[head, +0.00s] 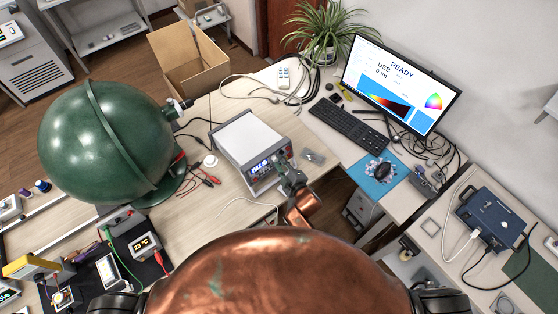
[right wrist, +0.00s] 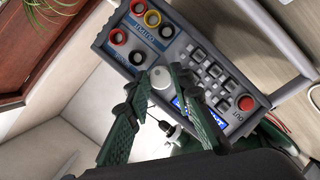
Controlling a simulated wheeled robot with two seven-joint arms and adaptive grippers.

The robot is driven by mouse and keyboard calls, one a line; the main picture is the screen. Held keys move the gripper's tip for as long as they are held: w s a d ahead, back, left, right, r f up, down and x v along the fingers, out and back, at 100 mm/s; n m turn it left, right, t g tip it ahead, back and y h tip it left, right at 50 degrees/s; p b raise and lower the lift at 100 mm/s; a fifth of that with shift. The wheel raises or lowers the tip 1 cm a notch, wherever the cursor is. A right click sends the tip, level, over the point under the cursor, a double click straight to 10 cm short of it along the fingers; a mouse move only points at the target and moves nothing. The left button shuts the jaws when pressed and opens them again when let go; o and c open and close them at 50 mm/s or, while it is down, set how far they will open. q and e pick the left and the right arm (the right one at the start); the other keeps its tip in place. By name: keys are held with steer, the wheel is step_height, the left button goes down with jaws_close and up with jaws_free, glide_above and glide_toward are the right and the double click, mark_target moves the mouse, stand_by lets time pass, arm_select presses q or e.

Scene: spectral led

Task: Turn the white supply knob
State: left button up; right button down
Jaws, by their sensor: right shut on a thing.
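The power supply (head: 243,132) is a light grey box on the desk, its front panel facing me. In the right wrist view its dark panel (right wrist: 232,122) shows coloured sockets, grey buttons and a red output button. The white supply knob (right wrist: 160,79) is round and sits on this panel. My right gripper (right wrist: 160,73) has one green fingertip on each side of the knob and is shut on it. In the head view the right gripper (head: 284,165) is at the supply's front right corner, and the knob is hidden there. My left gripper is not in view.
A large green sphere (head: 100,140) stands left of the supply, with red and black leads (head: 205,177) between them. A small clear bag (head: 313,156) lies beside the supply.

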steer(key=m+g+p, duration=0.1)
steer(key=m+p, duration=0.2)
steer(key=m, duration=0.1)
steer(key=m+g+y+p, duration=0.1)
steer(key=m+p, duration=0.3)
steer(key=shift+w+d+r+g, duration=0.1)
steer(key=shift+d+g, duration=0.1)
steer(key=shift+g, duration=0.1)
steer(key=shift+m+y, duration=0.6)
steer(key=shift+m, duration=0.6)
steer(key=shift+g, duration=0.3)
steer(key=c, duration=1.7)
jaws_free()
